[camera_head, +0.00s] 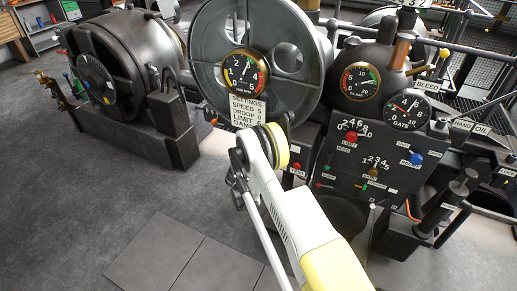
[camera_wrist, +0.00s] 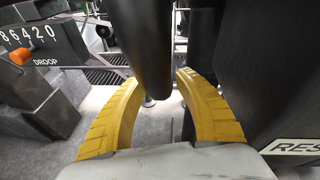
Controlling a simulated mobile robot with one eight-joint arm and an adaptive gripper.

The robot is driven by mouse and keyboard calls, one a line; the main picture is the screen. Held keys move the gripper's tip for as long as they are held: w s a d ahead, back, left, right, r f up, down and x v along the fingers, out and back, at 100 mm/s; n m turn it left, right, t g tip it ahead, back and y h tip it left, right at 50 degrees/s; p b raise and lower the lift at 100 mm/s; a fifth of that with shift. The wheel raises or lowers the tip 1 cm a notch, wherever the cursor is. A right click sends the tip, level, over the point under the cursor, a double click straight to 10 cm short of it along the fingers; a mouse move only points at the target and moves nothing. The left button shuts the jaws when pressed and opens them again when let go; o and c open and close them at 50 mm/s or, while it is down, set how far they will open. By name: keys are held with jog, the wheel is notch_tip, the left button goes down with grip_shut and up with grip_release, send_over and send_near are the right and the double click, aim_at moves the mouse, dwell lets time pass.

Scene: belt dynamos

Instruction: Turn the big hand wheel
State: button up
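The big hand wheel (camera_head: 200,58) is a large grey spoked wheel, upright at the top centre of the head view. A round gauge and a settings plate cover part of it. My arm reaches up to just below the wheel's lower rim in that view; its fingertips cannot be clearly made out there. In the wrist view my gripper (camera_wrist: 157,82) has two curved yellow fingers standing apart. A dark rounded bar (camera_wrist: 150,45) comes down from the top into the gap between them. I cannot tell whether it touches a finger, or whether it belongs to the wheel.
A panel with dials and coloured knobs (camera_head: 352,137) stands right of my arm. A dark round machine (camera_head: 140,50) stands at the left. An orange knob (camera_wrist: 20,55) beside a droop scale and a dark block at the right flank my fingers. The front-left floor is clear.

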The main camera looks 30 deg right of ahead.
jog(key=shift+o, duration=0.3)
jog(key=shift+a, duration=0.1)
jog(key=v, duration=0.7)
jog(key=shift+s, duration=0.2)
